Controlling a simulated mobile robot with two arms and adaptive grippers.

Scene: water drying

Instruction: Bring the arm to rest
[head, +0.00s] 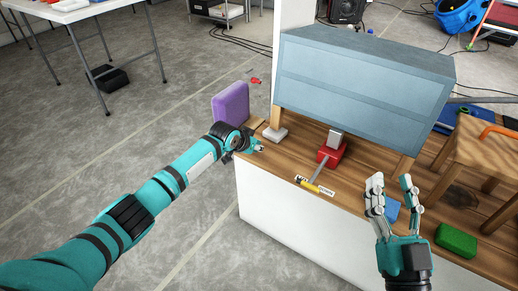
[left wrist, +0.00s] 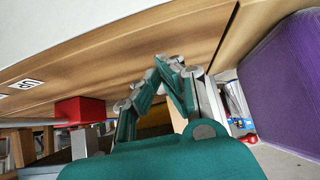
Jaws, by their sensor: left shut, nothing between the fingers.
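My left arm reaches in from the left in the head view. Its gripper (head: 257,145) is over the left edge of the wooden worktop (head: 285,152), beside a purple block (head: 230,103). In the left wrist view the left gripper's fingers (left wrist: 168,65) meet at the tips with nothing between them, and the purple block (left wrist: 290,85) is at the right. My right gripper (head: 391,183) is upright at the worktop's front right, its fingers apart and empty. A blue piece (head: 391,211) shows partly behind its fingers.
A large blue-grey box (head: 360,85) stands raised above the worktop. A green block (head: 456,240) and a wooden stool (head: 485,150) are at the right.

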